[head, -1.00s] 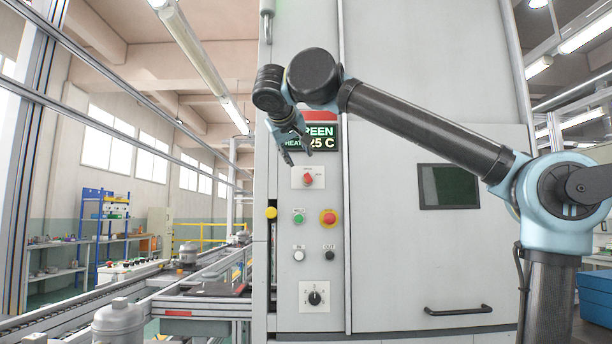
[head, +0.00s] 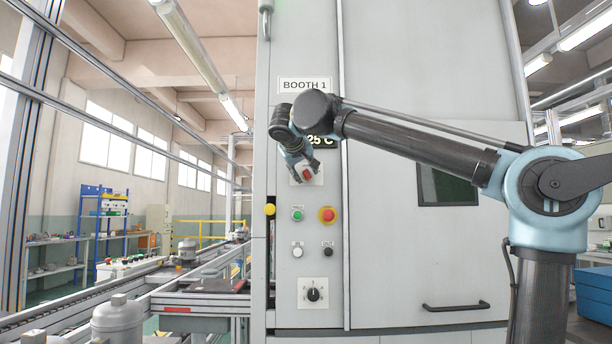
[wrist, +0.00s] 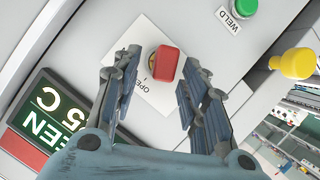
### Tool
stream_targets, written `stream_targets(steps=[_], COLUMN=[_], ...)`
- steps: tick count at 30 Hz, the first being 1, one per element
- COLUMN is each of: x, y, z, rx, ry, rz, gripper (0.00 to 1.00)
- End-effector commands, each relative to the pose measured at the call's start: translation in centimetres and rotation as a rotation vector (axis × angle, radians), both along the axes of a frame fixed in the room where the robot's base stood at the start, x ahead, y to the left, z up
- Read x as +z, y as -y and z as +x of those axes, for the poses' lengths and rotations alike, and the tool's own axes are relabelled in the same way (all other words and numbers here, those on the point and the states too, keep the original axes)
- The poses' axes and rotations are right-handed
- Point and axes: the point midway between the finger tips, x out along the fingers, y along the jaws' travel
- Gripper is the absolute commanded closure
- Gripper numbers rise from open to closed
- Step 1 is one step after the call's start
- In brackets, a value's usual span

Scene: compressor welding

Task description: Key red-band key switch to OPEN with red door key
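The key switch is a white plate (wrist: 140,88) with the word OPEN printed on it, on the cabinet front. A red key head (wrist: 165,63) sits on the switch, with a brass-coloured ring partly showing beside it. My gripper (wrist: 160,66) is open, with its two ribbed fingers on either side of the red key head and small gaps visible. In the head view my gripper (head: 303,168) is at the switch plate and covers much of it; a bit of red shows between the fingers. The key's shaft is hidden.
A yellow knob (wrist: 298,63) sticks out at the cabinet's edge. A lit display (wrist: 52,118) is close by the gripper.

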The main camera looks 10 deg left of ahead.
Motion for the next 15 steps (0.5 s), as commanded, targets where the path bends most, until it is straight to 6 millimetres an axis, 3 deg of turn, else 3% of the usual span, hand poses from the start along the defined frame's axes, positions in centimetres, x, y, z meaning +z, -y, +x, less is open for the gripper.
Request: stream_targets(steps=[12,13,15], x=[-0.25,-0.25,-0.24], y=[-0.01,-0.01,-0.02], z=[0.73,0.72,0.72], rx=[0.000,0.000,0.000], ry=[0.000,0.000,0.000], rz=[0.000,0.000,0.000], gripper=[0.60,0.62,0.78])
